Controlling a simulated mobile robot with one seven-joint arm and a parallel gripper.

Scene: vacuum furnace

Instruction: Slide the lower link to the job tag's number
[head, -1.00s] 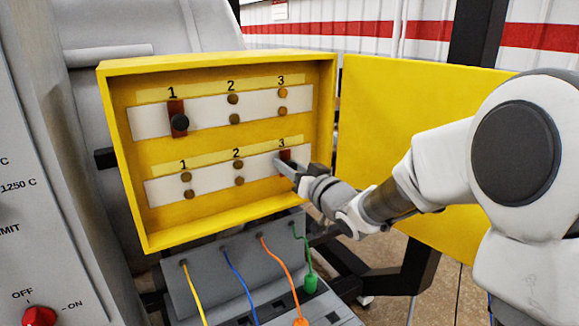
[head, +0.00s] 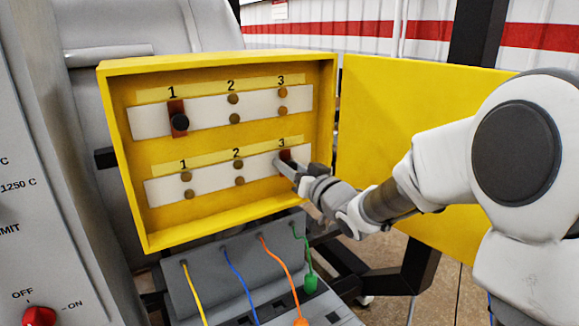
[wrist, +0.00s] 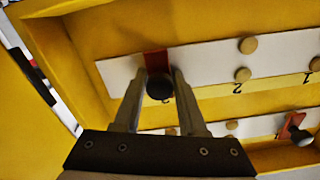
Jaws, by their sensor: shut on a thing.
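The lower link is a dark red bar (head: 285,155) on the lower white strip (head: 212,182), at the number 3. It also shows in the wrist view (wrist: 156,62), with its black knob (wrist: 159,87) between my fingers. My gripper (head: 287,166) is shut on that knob; it also shows in the wrist view (wrist: 160,80). The fingers hide part of the link in the head view. The upper link (head: 176,106) is red with a black knob (head: 180,122) and stands at 1 on the upper strip. I cannot make out a job tag in either view.
The yellow box (head: 120,165) has raised walls around both strips, and its yellow door (head: 385,105) stands open at the right. Brass studs mark the bare positions. Below, a grey panel (head: 205,265) carries yellow, blue, orange and green cables. A grey control panel (head: 25,200) stands left.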

